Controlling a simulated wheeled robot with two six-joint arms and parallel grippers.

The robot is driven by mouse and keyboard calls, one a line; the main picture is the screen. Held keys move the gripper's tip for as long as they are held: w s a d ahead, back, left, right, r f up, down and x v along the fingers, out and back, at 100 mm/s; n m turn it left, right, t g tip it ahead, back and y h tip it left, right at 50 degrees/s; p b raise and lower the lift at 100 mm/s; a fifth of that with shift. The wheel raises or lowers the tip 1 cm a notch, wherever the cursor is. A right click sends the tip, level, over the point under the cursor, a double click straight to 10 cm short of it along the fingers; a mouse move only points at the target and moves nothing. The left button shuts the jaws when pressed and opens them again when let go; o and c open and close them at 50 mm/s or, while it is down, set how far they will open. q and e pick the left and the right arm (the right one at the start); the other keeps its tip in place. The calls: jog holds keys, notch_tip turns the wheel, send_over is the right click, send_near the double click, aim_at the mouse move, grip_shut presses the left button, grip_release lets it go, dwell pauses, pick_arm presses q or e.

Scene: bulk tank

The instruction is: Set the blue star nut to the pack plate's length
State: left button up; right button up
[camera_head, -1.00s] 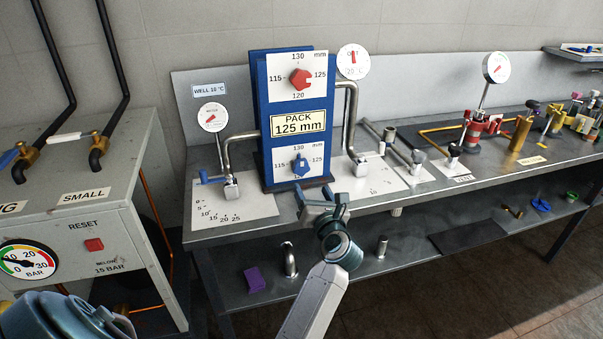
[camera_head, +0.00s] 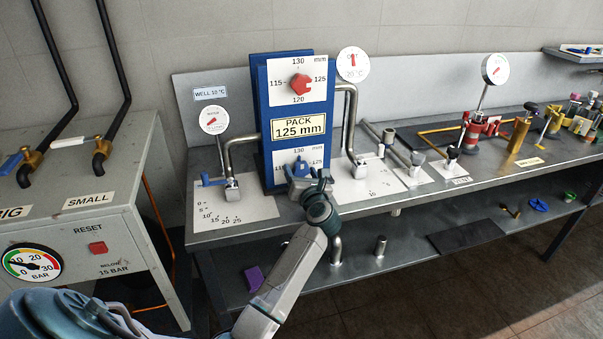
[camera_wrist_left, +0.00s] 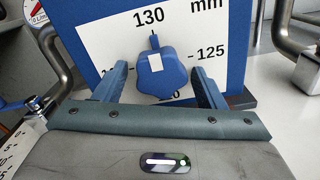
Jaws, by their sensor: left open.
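The blue star nut (camera_wrist_left: 160,75) sits on the lower white dial (camera_wrist_left: 105,35) of the blue pack frame. In the left wrist view its small pointer is up, toward the 130 mark; 125 is to its right. The pack plate (camera_head: 298,127) above reads PACK 125 mm. My left gripper (camera_head: 307,174) is in front of the lower dial and partly hides it in the head view. In the left wrist view its open fingers (camera_wrist_left: 160,88) stand on either side of the nut, with a gap at each side. My right gripper is not in view.
A red star nut (camera_head: 301,85) is on the upper dial. Bent steel pipes (camera_head: 240,140) flank the frame. A blue-handled valve (camera_head: 215,181) stands left on the bench (camera_head: 215,239). Gauges and brass fittings stand to the right.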

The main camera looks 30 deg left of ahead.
pick_arm(q)
jog(key=c, duration=1)
jog(key=shift+o, duration=0.2)
jog(key=shift+r+m+p, duration=0.2)
jog(key=shift+m+p, duration=0.5)
jog(key=shift+p, duration=0.3)
jog(key=m+p, duration=0.2)
jog(key=p, duration=0.1)
jog(key=m+p, duration=0.3)
jog(key=shift+s+r+p, duration=0.15)
jog(key=shift+r+p, duration=0.05)
jog(key=shift+p, duration=0.1)
jog(key=m+p, duration=0.8)
jog(key=p, duration=0.1)
jog(key=shift+r, duration=0.1)
jog(key=shift+m+p, duration=1.5)
jog(key=shift+m, duration=0.2)
jog(key=o, duration=1)
jog(key=shift+c, duration=0.2)
